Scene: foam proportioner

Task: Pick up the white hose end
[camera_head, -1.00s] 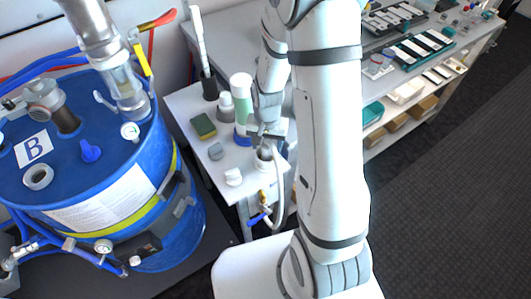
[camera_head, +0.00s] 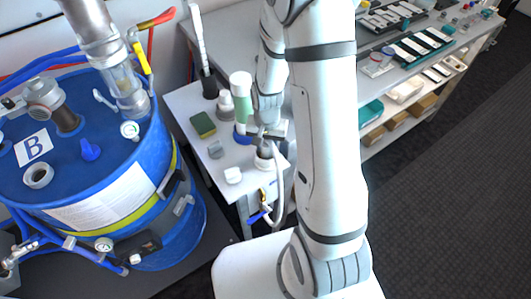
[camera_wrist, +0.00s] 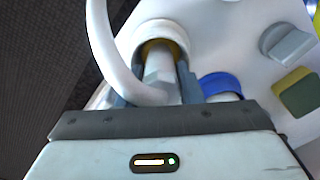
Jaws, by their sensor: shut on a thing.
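The white hose (camera_wrist: 104,45) curves through the wrist view, and its end fitting sits between my fingers, partly hidden by the hose loop. My gripper (camera_wrist: 160,85) is shut on this hose end. Just beyond the fingertips is a round white holder (camera_wrist: 165,35) with a yellowish inner ring; I cannot tell whether the hose end is still inside it. In the head view my gripper (camera_head: 264,148) is over the holder at the front of the small white table, and the hose (camera_head: 284,190) hangs down beside the table edge.
A green-and-yellow sponge (camera_head: 203,125), a grey block (camera_head: 215,149), a white cap (camera_head: 233,175) and a green-white bottle (camera_head: 241,95) stand close by on the small table (camera_head: 198,100). A blue drum (camera_head: 165,215) marked B is at left. Dark floor is clear at right.

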